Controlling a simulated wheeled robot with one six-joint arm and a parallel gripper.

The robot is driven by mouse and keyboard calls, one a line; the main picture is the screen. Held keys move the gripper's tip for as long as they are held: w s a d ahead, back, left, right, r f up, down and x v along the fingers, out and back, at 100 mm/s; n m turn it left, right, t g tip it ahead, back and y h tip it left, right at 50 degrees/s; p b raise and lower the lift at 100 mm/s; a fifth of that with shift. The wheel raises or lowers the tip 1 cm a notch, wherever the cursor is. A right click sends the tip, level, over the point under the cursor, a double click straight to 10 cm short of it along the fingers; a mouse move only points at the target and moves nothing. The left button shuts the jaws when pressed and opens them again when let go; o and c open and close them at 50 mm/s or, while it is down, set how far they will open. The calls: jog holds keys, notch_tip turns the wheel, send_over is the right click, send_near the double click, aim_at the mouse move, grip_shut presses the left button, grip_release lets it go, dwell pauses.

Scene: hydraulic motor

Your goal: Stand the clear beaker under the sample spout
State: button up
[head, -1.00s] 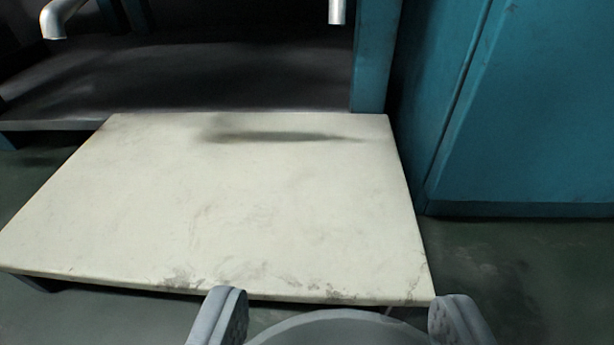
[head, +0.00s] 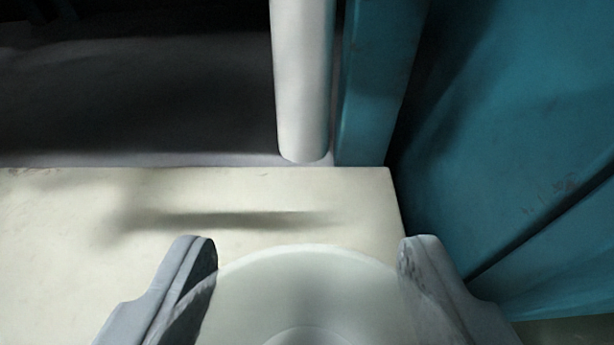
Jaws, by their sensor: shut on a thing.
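My gripper (head: 308,252) is at the bottom of the view, its two grey fingers on either side of the clear beaker (head: 310,285). It is shut on the beaker, whose round rim and inside show from above; its lower part is out of view. A white vertical pipe (head: 302,90) hangs just beyond the beaker, with its rounded lower end in line with the beaker's middle. It looks like a spout. The beaker appears nearer to me than the pipe. I cannot tell the height gap between rim and pipe end.
A pale worn tabletop (head: 60,235) lies beneath, with a dark shadow across it. A teal post (head: 375,90) stands right of the pipe, and a teal cabinet panel (head: 500,120) fills the right side. A dark shelf (head: 130,100) lies behind the table.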

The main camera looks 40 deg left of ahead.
aim_at(304, 291)
jog(key=shift+w+a, duration=0.9)
jog(key=shift+w, duration=0.2)
jog(key=shift+w+f, duration=0.2)
jog(key=shift+f, duration=0.55)
jog(key=shift+a, duration=0.1)
jog(key=o, duration=1)
jog(key=shift+f, duration=0.1)
jog(key=v, duration=1.2)
